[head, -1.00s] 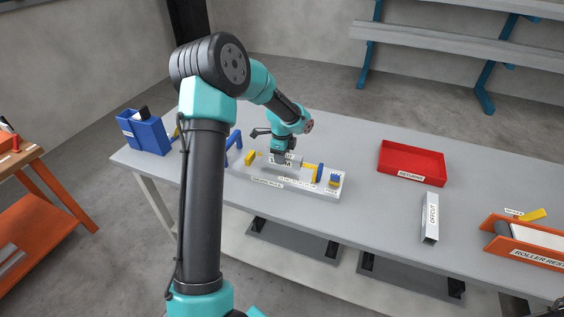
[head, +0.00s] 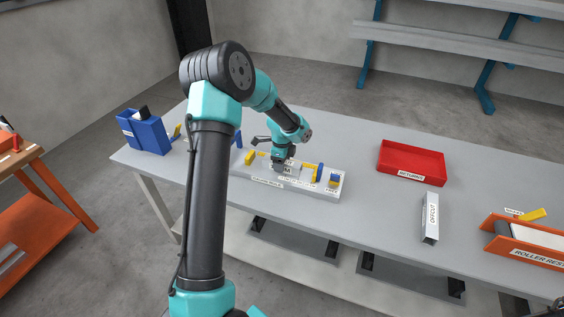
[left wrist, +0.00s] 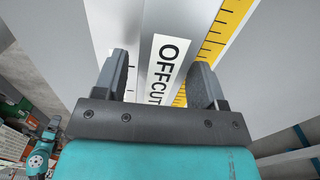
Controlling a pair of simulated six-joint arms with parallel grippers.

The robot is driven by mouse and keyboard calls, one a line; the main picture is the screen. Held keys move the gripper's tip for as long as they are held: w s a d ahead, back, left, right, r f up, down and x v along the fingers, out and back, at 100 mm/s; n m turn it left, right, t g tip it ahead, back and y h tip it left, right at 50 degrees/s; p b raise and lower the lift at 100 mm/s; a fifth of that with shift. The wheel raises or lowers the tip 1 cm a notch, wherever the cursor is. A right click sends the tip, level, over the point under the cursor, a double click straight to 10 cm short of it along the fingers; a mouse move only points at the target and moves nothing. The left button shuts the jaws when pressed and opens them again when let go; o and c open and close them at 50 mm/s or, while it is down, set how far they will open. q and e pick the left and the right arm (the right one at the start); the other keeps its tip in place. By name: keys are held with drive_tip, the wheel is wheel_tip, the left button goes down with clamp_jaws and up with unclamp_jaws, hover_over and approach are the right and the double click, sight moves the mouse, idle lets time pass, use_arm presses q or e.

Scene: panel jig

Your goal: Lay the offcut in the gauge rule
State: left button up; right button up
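The gauge rule (head: 328,190) is a pale tray on the bench in the head view, with a ruled scale, a blue upright and yellow blocks. My left gripper (head: 283,165) is low over its middle. In the left wrist view, a grey bar labelled OFFCUT (left wrist: 166,68) lies along the scale, between the spread fingers of my left gripper (left wrist: 162,82). Gaps show on both sides of the bar. Another bar labelled OFFCUT (head: 431,217) lies alone on the bench to the right. Only a dark fragment, perhaps of my right gripper, shows at the bottom right corner.
A red tray (head: 411,162) stands at the back right. An orange roller rest (head: 530,245) is at the right edge. A blue holder (head: 144,132) stands at the left end. Bare bench lies between the gauge rule and the red tray.

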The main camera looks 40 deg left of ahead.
use_arm(q)
drive_tip(key=shift+o, duration=0.2)
drive_tip(key=shift+r, duration=0.1)
wheel_tip(320, 180, up, 12)
idle(0.6)
idle(0.5)
